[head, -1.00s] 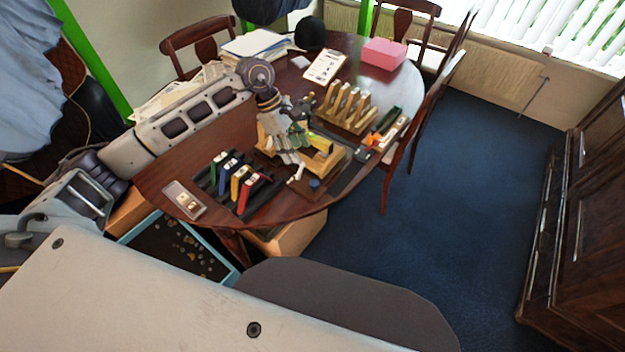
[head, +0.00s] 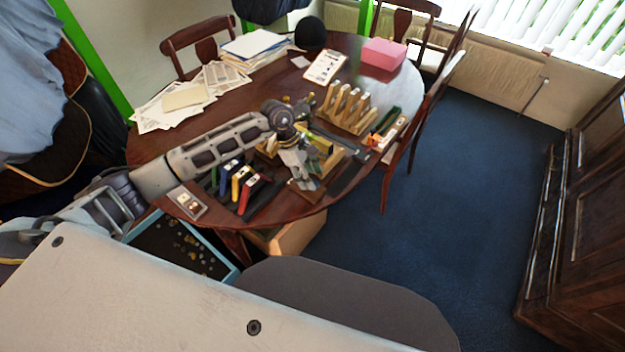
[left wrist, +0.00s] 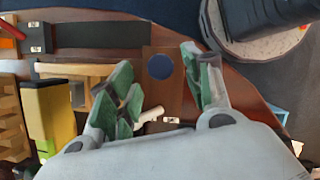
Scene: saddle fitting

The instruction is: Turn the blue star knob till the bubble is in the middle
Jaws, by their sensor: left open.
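The blue knob (left wrist: 160,66) shows in the left wrist view as a dark blue disc on a brown wooden board (left wrist: 160,95); its star shape is too small to make out. My left gripper (left wrist: 160,88) is open, with green-padded fingers either side of the line to the knob. The knob lies just beyond the fingertips, and I cannot tell the height gap. In the head view my left gripper (head: 303,178) hangs over the table's front edge and hides the knob. A small white cylinder (left wrist: 149,115) lies near the left finger. No bubble can be made out. My right gripper is out of view.
A yellow block (left wrist: 58,118) stands left of the fingers in the wrist view. In the head view, blue, yellow and red-handled tools (head: 238,182) stand left of the gripper, and a slotted wooden rack (head: 346,108) stands behind. The table (head: 205,122) has papers at back left.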

